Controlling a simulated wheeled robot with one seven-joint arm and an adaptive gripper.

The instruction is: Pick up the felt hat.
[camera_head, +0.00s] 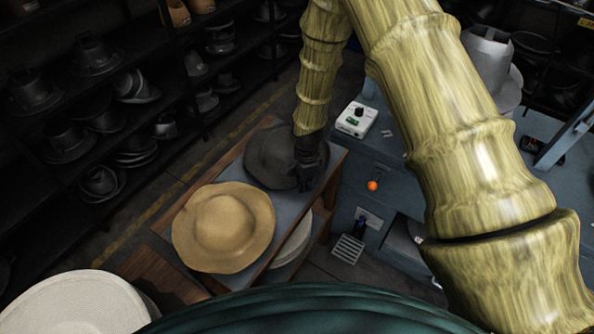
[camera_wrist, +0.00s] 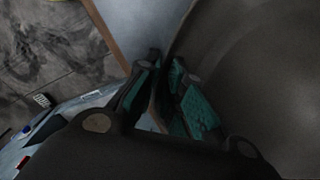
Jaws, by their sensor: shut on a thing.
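The dark grey felt hat (camera_head: 272,158) lies on the far part of a small table, partly hidden behind my gripper in the head view. My gripper (camera_head: 305,182) is at the hat's right side. In the wrist view the hat (camera_wrist: 256,75) fills the right side, and my gripper's green-padded fingers (camera_wrist: 168,92) are shut on its brim. In these views I cannot tell whether the hat is clear of the table top.
A tan straw hat (camera_head: 223,226) lies on the near part of the table (camera_head: 165,226). A pale hat (camera_head: 293,243) is on a lower level. A blue machine bench (camera_head: 365,190) with a white control box (camera_head: 356,119) stands right. Shelves (camera_head: 150,50) of dark hats line the left.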

